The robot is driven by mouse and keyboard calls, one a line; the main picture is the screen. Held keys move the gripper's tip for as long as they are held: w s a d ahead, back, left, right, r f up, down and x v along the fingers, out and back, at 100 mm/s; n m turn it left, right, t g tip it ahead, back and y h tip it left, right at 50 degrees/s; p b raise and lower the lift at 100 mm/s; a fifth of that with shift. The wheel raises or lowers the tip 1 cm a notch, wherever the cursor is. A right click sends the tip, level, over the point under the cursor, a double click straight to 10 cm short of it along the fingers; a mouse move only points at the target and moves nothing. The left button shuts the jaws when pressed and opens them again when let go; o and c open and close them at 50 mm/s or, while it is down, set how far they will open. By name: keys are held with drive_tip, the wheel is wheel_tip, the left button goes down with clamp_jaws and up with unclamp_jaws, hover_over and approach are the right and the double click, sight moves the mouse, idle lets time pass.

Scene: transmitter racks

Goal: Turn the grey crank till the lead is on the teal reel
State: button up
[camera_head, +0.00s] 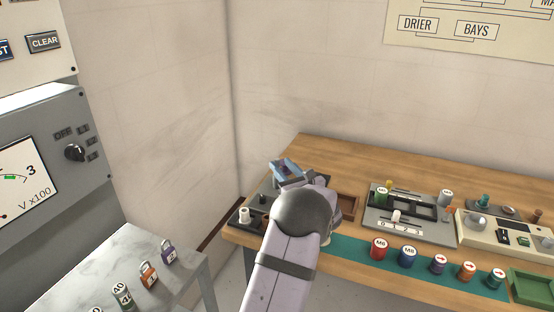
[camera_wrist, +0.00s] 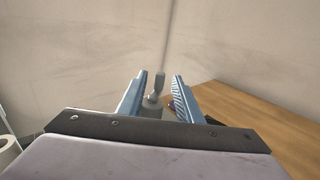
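My gripper (camera_head: 286,166) is at the back-left corner of the wooden bench, over a dark unit (camera_head: 266,188). In the wrist view its two blue fingers (camera_wrist: 160,80) are apart. A grey crank (camera_wrist: 154,100) with an upright handle shows in the gap between them, with space seen on both sides. I cannot tell how far ahead of the fingertips the crank is. My arm hides the crank in the head view. I cannot make out the teal reel or the lead in either view.
A white spool (camera_head: 244,215) stands at the dark unit's front left. A brown tray (camera_head: 347,205) lies right of my arm. A grey slotted panel (camera_head: 409,232), several labelled cans on a teal mat (camera_head: 346,251) and a beige console (camera_head: 505,238) stand further right. A wall is behind.

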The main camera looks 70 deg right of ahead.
sight(278, 162)
drive_tip(key=shift+p+x, duration=0.4)
drive_tip(key=shift+x, duration=1.85)
clamp_jaws()
